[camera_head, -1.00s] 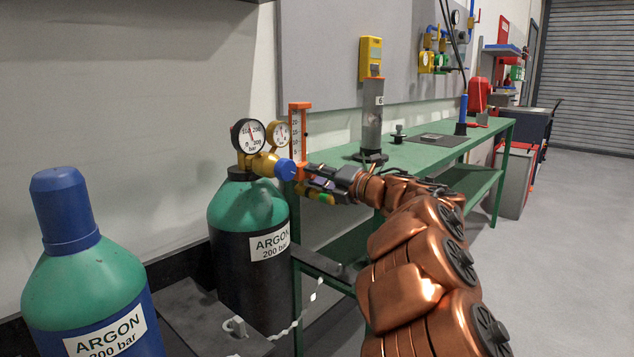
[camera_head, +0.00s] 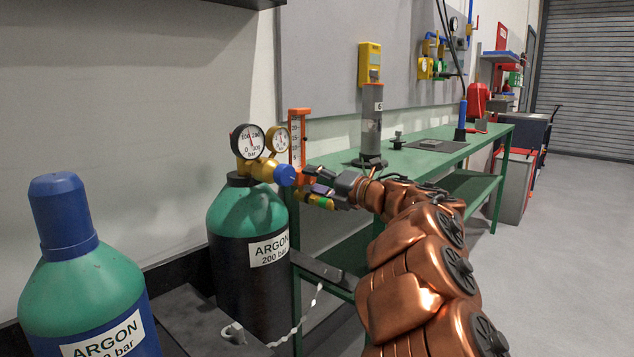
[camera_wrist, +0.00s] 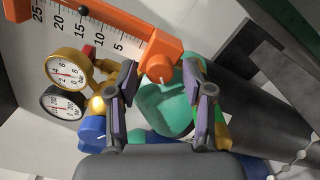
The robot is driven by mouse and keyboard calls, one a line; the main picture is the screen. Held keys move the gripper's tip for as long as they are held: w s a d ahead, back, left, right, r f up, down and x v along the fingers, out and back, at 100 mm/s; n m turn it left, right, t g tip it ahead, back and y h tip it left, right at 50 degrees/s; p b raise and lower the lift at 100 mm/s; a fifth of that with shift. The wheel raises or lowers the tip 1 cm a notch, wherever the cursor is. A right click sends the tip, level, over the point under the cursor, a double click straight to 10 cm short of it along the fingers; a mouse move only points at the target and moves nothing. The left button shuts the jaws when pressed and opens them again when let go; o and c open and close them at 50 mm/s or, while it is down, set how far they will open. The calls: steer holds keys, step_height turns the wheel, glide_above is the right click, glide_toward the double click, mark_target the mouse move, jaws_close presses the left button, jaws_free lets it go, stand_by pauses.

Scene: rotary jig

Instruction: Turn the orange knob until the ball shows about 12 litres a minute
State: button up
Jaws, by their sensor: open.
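The orange flowmeter (camera_head: 299,128) stands upright beside the gauges, with a white scale. In the wrist view its scale (camera_wrist: 98,28) runs 5 to 25, and the dark ball (camera_wrist: 83,10) sits near the 15 mark, slightly to the 20 side. The orange knob (camera_wrist: 160,62) is at the flowmeter's low end, between and just beyond my fingertips. My gripper (camera_wrist: 160,76) is open, one finger on each side of the knob. A gap shows, and I cannot tell whether either finger touches. In the head view my gripper (camera_head: 310,186) largely hides the knob.
The black-rimmed gauge (camera_head: 247,141) and the brass gauge (camera_head: 278,139) sit close left of the flowmeter, above a blue cap (camera_head: 285,175). The argon cylinder (camera_head: 246,215) stands below. The green bench (camera_head: 415,160) is to the right. A second cylinder (camera_head: 82,285) stands front left.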

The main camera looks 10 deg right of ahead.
steer(key=shift+f, duration=0.1)
steer(key=v, duration=0.8)
stand_by(0.5)
